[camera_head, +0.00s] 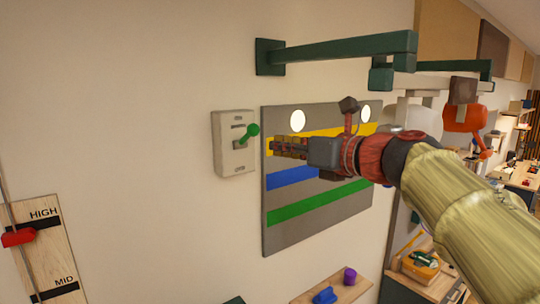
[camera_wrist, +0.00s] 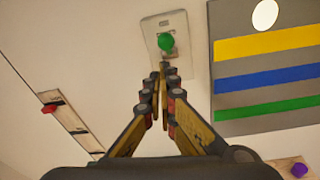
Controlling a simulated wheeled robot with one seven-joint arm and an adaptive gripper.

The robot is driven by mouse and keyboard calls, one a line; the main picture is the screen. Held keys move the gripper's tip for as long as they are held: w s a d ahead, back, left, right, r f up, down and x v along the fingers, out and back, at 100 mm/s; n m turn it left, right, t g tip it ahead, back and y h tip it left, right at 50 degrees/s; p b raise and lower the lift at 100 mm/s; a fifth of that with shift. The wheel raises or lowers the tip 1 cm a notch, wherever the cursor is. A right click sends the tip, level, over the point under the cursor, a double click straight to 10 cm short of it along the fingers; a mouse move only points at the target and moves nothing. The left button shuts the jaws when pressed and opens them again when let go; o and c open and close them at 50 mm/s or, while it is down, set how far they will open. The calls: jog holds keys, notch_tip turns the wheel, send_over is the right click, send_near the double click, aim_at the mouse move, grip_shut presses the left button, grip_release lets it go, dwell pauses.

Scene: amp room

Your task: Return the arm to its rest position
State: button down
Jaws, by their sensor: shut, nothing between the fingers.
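My gripper (camera_head: 275,147) is at the end of my outstretched arm, in front of the striped grey panel in the head view. Its fingers are shut and empty, pointing left toward the wall switch. In the wrist view the closed fingertips (camera_wrist: 163,68) show just below the green switch knob. The switch is a pale wall plate (camera_head: 229,160) with a green-knobbed lever (camera_head: 252,130) that tilts up to the right. The knob also shows in the wrist view (camera_wrist: 166,42). I cannot tell the exact gap between the fingertips and the lever.
A grey panel (camera_head: 315,226) with yellow, blue and green stripes hangs behind my gripper. A green bar bracket (camera_head: 340,48) juts out above my arm. A red slider (camera_head: 18,237) sits on a HIGH/MID board at left. A shelf (camera_head: 345,292) below holds blue and purple pieces.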

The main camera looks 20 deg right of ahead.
jog(key=shift+s+r, duration=0.1)
jog(key=shift+s, duration=0.1)
jog(key=shift+d, duration=0.1)
dwell(0.4)
jog(key=s+d+f+m+h+b, duration=0.25)
jog(key=f+m+h+b, duration=0.2)
jog(key=f+m, duration=0.45)
jog(key=s+d+f+m+h+b, duration=0.25)
jog(key=f+m+b, duration=0.25)
jog(key=f+m, duration=0.4)
jog(key=s+d+f+m+h+b, duration=0.1)
jog(key=d+f+m+h+b, duration=0.35)
jog(key=f+m, duration=0.45)
jog(key=s+a+f+m+g+y+b, duration=0.1)
jog(key=s+a+f+m+g+b, duration=0.2)
jog(key=f, duration=0.9)
jog(key=s+a+f+m+g+y+b, duration=0.2)
jog(key=s+a+f+m+g+b, duration=0.1)
jog(key=s+f, duration=0.6)
jog(key=s+a+f+m+g+y+b, duration=0.2)
jog(key=s+a+f+m+g+b, duration=0.1)
jog(key=f, duration=1.2)
jog(key=s+a+m+g, duration=0.1)
jog(key=s+a+m, duration=0.1)
jog(key=s+a, duration=0.1)
jog(key=shift+s+a+f, duration=0.15)
jog(key=shift+s+f, duration=0.05)
jog(key=shift+s, duration=0.2)
